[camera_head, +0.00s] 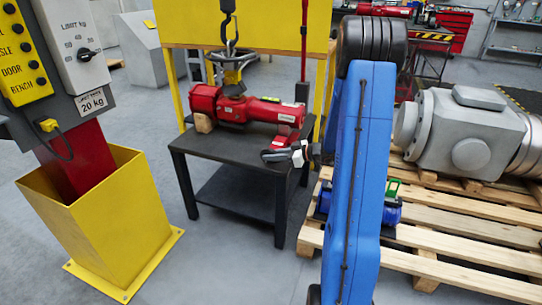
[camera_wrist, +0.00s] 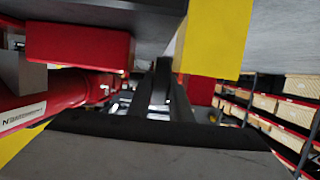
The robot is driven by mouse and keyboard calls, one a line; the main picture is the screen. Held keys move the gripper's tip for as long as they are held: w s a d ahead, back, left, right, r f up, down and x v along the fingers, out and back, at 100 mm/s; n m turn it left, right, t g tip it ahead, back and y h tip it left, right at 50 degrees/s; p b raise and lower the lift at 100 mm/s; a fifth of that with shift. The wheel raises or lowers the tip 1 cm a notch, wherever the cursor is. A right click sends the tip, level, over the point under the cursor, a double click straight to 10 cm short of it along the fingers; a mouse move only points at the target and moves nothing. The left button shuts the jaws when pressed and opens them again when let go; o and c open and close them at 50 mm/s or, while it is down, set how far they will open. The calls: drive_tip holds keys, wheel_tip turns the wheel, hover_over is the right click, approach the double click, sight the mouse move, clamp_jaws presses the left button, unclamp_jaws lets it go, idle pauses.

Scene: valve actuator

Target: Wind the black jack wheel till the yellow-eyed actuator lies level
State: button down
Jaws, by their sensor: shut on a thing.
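I cannot tell whether the actuator is exactly level. My gripper (camera_head: 270,156) is at the table's right front edge, by the actuator's right end. In the wrist view its dark fingers (camera_wrist: 161,88) are close together, shut on a dark part that looks like the black jack wheel. The wheel is mostly hidden. The red actuator body (camera_wrist: 55,100) fills the left there.
The dark table (camera_head: 215,150) stands under a yellow frame (camera_head: 270,28). A yellow bin-like base (camera_head: 105,225) with a control panel (camera_head: 25,60) is at left. A wooden pallet (camera_head: 460,235) with a grey machine (camera_head: 465,130) is at right. Floor between bin and table is clear.

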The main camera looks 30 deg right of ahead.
drive_tip(key=t+y, duration=0.2)
drive_tip(key=shift+d+f+t, duration=0.15)
drive_tip(key=shift+f+t, duration=0.2)
drive_tip(key=shift+t, duration=0.05)
drive_tip(key=shift+t+y, duration=1.2)
drive_tip(key=shift+t, duration=0.1)
idle(1.6)
drive_tip(key=c, duration=1.6)
unclamp_jaws()
drive_tip(key=shift+w, duration=0.1)
drive_tip(key=shift+f, duration=0.1)
